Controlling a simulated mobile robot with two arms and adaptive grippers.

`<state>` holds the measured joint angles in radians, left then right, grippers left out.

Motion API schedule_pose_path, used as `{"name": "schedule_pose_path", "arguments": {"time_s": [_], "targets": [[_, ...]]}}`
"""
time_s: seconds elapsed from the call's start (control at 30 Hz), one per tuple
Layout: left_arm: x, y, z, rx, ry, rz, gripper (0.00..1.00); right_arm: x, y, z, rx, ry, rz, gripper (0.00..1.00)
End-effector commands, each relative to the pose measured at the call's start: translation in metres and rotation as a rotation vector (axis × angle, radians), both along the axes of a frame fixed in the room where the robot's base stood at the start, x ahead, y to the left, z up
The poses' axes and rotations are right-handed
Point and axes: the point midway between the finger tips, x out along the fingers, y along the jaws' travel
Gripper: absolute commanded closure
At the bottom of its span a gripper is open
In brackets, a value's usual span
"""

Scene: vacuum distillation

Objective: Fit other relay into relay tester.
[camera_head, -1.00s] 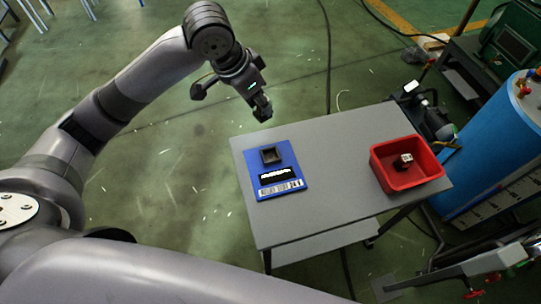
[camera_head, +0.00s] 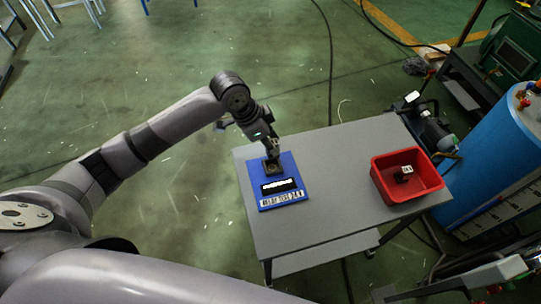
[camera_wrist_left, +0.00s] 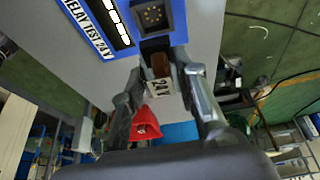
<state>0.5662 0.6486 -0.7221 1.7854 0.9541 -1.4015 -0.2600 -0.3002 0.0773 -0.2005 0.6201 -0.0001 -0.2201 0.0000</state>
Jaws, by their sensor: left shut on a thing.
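The blue relay tester (camera_head: 293,205) lies on the left part of the grey table, with a lit white display and a label. Its dark square socket (camera_wrist_left: 154,16) shows contacts in the left wrist view. My left gripper (camera_head: 272,160) points down over the socket in the head view. In the left wrist view my left gripper (camera_wrist_left: 163,80) is shut on a relay (camera_wrist_left: 160,68), a small box with a brown side and a white 24V label. The relay is close to the socket's edge; I cannot tell whether they touch. My right gripper is not in view.
A red bin (camera_head: 436,182) stands on the right part of the grey table (camera_head: 335,180) with a small black-and-white relay (camera_head: 404,173) inside. The tabletop between tester and bin is clear. A blue tank (camera_head: 500,160) stands beyond the right edge.

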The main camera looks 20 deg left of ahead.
Motion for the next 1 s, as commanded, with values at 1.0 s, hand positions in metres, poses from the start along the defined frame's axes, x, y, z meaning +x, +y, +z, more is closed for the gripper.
{"name": "schedule_pose_path", "arguments": {"time_s": [1.0], "targets": [[0.000, 0.000, -0.077, 0.000, -0.002, 0.001, 0.70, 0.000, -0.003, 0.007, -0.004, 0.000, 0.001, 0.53]]}}
